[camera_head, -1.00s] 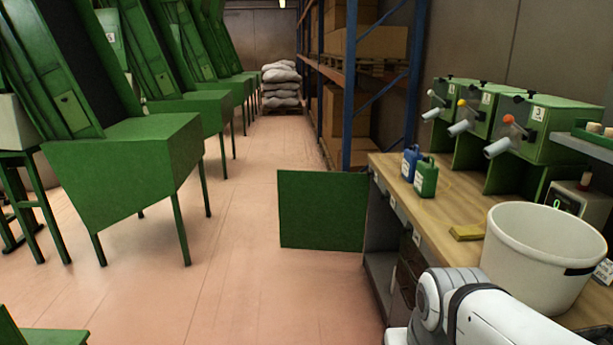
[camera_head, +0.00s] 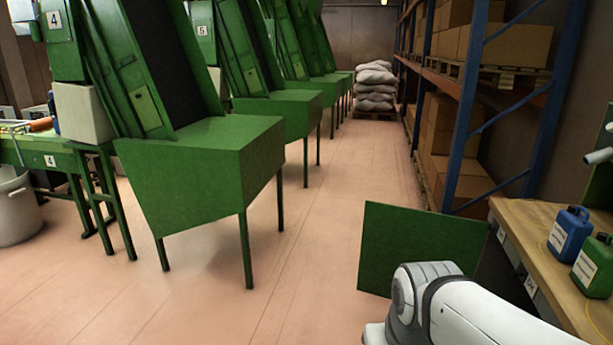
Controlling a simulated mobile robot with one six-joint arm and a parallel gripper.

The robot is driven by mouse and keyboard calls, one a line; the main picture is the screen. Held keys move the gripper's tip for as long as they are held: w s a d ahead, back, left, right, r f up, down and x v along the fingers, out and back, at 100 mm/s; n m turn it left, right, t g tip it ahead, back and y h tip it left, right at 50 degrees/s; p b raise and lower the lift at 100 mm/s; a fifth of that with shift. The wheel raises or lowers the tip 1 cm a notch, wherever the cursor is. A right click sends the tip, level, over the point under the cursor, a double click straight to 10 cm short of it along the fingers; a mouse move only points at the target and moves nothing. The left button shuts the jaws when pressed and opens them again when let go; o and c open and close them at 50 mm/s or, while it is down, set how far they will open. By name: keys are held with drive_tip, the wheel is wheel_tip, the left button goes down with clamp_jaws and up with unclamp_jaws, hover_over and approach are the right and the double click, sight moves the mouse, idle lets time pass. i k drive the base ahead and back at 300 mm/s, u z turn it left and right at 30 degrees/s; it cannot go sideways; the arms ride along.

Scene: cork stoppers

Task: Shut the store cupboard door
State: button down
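The store cupboard door (camera_head: 415,243) is a flat green panel at the lower right. It stands open, swung out into the aisle from the wooden-topped workbench (camera_head: 545,235). My white arm reaches in from the bottom right and covers the door's lower right part. I cannot tell whether the arm touches the door. My gripper is not in view. The cupboard's opening is mostly hidden behind my arm and the door.
Blue (camera_head: 569,236) and green (camera_head: 594,265) canisters stand on the bench. Green machines (camera_head: 202,160) line the left side. Blue racking (camera_head: 465,140) with boxes stands behind the door. The pink floor aisle (camera_head: 310,240) between is clear, with stacked sacks (camera_head: 376,88) at its far end.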

sight(393, 236)
drive_tip(key=i, duration=1.6)
drive_tip(key=z, duration=0.55)
drive_tip(key=i, duration=1.7)
drive_tip(key=z, duration=0.5)
